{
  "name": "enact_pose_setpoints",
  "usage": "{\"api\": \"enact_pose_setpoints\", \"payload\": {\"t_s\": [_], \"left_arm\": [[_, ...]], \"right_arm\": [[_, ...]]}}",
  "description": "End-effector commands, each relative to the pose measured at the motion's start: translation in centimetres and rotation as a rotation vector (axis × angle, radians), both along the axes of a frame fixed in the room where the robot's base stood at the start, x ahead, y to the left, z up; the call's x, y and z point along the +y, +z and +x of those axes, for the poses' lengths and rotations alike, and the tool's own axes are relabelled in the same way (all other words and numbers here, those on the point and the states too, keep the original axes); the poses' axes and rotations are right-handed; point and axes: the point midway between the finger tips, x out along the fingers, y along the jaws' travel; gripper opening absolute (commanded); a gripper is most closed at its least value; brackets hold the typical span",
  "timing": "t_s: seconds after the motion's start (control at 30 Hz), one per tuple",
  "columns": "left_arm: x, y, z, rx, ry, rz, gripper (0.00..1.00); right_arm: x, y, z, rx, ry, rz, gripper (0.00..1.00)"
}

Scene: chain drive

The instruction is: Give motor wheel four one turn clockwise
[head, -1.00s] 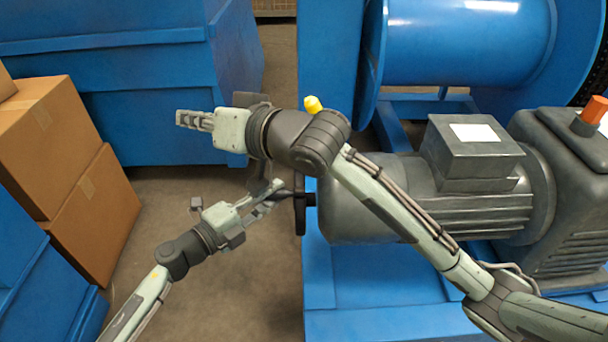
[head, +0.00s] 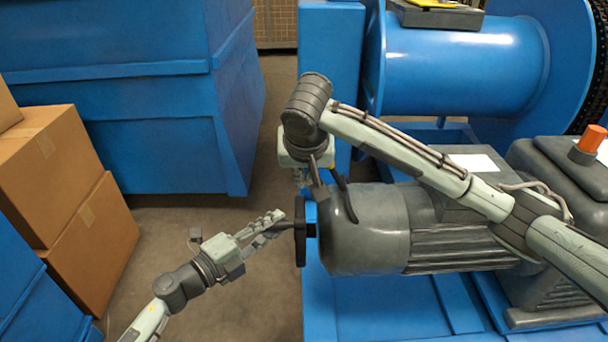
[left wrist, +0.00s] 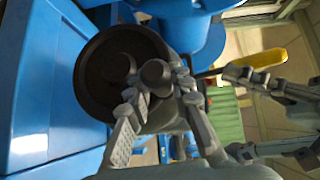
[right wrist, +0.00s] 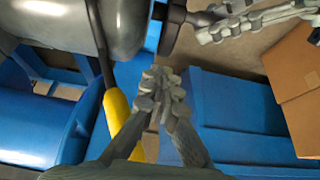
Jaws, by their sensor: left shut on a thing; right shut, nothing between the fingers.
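The motor wheel (head: 300,246) is a black handwheel seen edge-on at the left end of the grey motor (head: 365,235). In the left wrist view it is a dark round disc (left wrist: 92,82) with a knob-like handle (left wrist: 157,74). My left gripper (head: 272,224) is shut on the handle, on the wheel's left side; its fingers (left wrist: 155,88) lie either side of the handle. My right gripper (head: 299,181) is above the wheel in the head view, pointing down. In the right wrist view its fingertips (right wrist: 161,88) are together and empty, apart from the wheel (right wrist: 172,28).
A dark lever with a yellow grip (right wrist: 118,112) is close beside my right gripper. Cardboard boxes (head: 65,240) and a large blue container (head: 150,140) stand to the left. A blue drum (head: 455,75) is behind the motor. Floor is clear below the left gripper.

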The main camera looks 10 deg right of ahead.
Motion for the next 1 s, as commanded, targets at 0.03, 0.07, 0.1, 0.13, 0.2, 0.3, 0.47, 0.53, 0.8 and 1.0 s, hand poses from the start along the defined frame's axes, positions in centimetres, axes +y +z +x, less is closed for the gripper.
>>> {"api": "enact_pose_setpoints", "payload": {"t_s": [0.03,0.07,0.1,0.13,0.2,0.3,0.47,0.53,0.8,1.0], "left_arm": [[0.0,-0.9,-0.2,0.010,0.000,0.009,0.00],[0.0,-0.8,-0.2,0.010,0.000,0.009,0.00],[0.0,-0.8,-0.2,0.010,0.000,0.009,0.00],[0.0,-0.8,-0.2,0.010,0.000,0.009,0.00],[0.0,-0.8,-0.2,0.010,0.000,0.009,0.00],[0.0,-0.8,-0.2,0.010,0.000,0.009,0.00],[0.0,-0.8,-0.2,0.010,0.000,0.009,0.00],[0.0,-0.8,-0.2,0.010,0.000,0.009,0.00],[0.0,-0.8,-0.2,0.010,0.000,0.009,0.00],[0.0,-0.8,-0.2,0.009,0.000,0.008,0.00]], "right_arm": [[-0.2,-1.2,0.5,0.005,-0.002,-0.003,0.00],[-0.3,-1.8,0.8,0.005,-0.003,-0.002,0.00],[-0.4,-2.6,1.2,0.005,-0.001,-0.003,0.00],[-0.5,-3.2,1.5,0.004,-0.002,-0.003,0.00],[-0.5,-4.4,2.3,0.003,-0.001,-0.003,0.00],[-0.3,-5.6,1.5,0.001,0.005,-0.001,0.00],[-0.1,-6.9,0.1,0.001,0.003,-0.002,0.00],[0.0,-7.2,-0.1,-0.001,0.003,0.001,0.00],[0.1,-7.4,-0.4,-0.001,0.003,0.001,0.00],[0.2,-7.6,-0.7,0.001,0.003,0.001,0.00]]}}
